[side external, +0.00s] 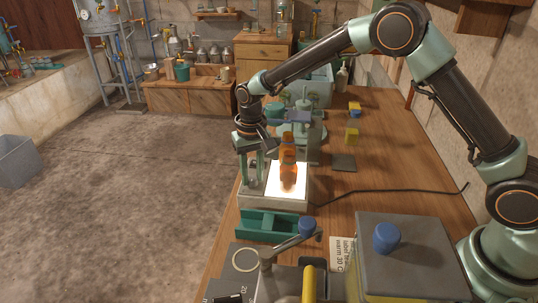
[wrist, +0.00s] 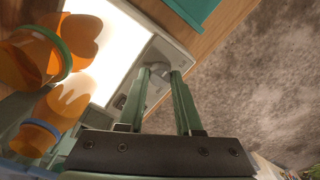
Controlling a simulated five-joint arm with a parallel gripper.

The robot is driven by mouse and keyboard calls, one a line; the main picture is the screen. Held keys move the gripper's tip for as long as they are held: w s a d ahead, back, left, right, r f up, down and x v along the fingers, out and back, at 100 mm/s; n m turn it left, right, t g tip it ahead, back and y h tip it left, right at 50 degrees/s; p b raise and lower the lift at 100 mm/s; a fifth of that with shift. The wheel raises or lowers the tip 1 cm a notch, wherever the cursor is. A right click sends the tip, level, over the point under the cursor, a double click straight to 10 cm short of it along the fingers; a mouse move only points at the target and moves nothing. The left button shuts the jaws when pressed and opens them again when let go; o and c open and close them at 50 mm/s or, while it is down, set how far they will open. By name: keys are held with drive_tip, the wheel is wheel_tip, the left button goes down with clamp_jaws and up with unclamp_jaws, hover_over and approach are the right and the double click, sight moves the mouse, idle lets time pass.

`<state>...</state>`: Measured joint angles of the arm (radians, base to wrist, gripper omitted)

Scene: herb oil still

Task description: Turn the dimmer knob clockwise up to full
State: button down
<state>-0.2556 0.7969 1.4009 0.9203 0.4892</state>
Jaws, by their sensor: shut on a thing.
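The light box (side external: 270,201) stands on the bench with its panel (side external: 293,187) glowing bright white. In the wrist view the glowing panel (wrist: 118,35) is at upper left. The dimmer knob (wrist: 159,68) is a small grey piece at the box's corner in the wrist view. My gripper (wrist: 159,76) has its two green fingers closed on the knob, one on each side. In the side view my gripper (side external: 252,181) points down at the left end of the box, and the knob cannot be made out there. The knob's angle cannot be read.
An amber bottle (side external: 287,160) stands on the glowing panel, close to my gripper. A green tray (side external: 272,226) lies just in front of the box. A grey box with a blue knob (side external: 386,238) stands nearer. A black cable (side external: 390,191) crosses the bench to the right.

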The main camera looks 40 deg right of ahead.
sight(254, 178)
drive_tip(key=shift+d, duration=0.2)
drive_tip(key=c, duration=0.6)
unclamp_jaws()
drive_tip(key=shift+a, duration=0.1)
drive_tip(key=shift+r, duration=0.3)
wheel_tip(254, 178, up, 11)
drive_tip(key=shift+s+r, duration=0.1)
drive_tip(key=shift+r, duration=0.1)
